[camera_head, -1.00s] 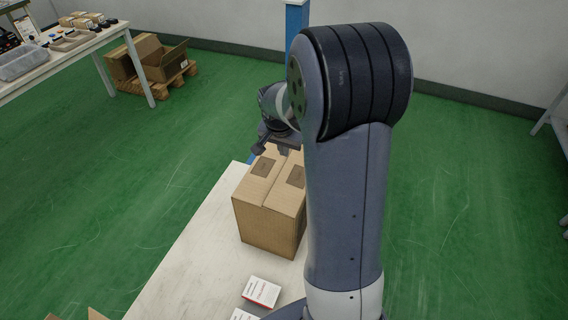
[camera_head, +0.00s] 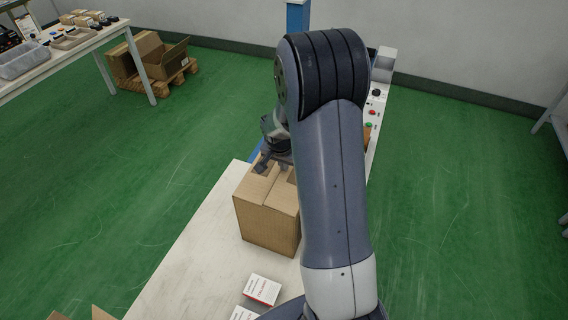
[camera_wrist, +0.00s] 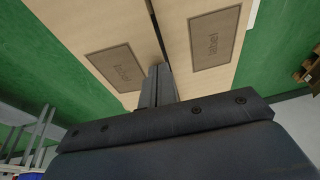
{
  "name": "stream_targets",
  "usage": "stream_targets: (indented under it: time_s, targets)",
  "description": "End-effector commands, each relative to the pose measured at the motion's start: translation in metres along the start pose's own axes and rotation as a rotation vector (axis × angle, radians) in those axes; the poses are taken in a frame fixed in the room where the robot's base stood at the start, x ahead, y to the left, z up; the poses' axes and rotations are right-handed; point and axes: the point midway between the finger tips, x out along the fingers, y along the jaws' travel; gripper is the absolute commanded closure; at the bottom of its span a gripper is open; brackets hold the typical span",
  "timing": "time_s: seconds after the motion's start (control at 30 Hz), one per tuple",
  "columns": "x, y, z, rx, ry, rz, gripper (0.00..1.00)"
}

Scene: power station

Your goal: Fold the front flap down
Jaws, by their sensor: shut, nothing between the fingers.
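A brown cardboard box (camera_head: 268,228) stands on the pale table, partly hidden behind my arm. Its top flaps look folded down nearly flat, with a seam between them. In the wrist view the left flap (camera_wrist: 85,25) and the right flap (camera_wrist: 190,15) each carry a printed label, and a dark gap runs between them. I cannot tell which one is the front flap. My gripper (camera_wrist: 157,72) is shut and empty, its fingertips at the gap; contact is unclear. In the head view my gripper (camera_head: 264,163) is over the far part of the box top.
Small white-and-red boxes (camera_head: 262,290) lie on the pale table (camera_head: 190,268) before the carton. A panel with red and green buttons (camera_head: 372,112) stands behind my arm at the right. The table's left part is clear.

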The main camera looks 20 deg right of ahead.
Motion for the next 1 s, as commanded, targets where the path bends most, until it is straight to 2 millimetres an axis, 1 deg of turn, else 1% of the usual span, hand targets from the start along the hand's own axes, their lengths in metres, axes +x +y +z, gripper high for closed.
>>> stream_targets:
  time_s: [0.4,0.87,1.0]
  targets:
    - [0.022,-0.004,0.006,0.0,0.001,-0.001,1.0]
    - [0.025,-0.003,0.01,0.0,-0.01,0.005,1.0]
    - [0.022,-0.003,0.01,0.0,-0.01,0.005,1.0]
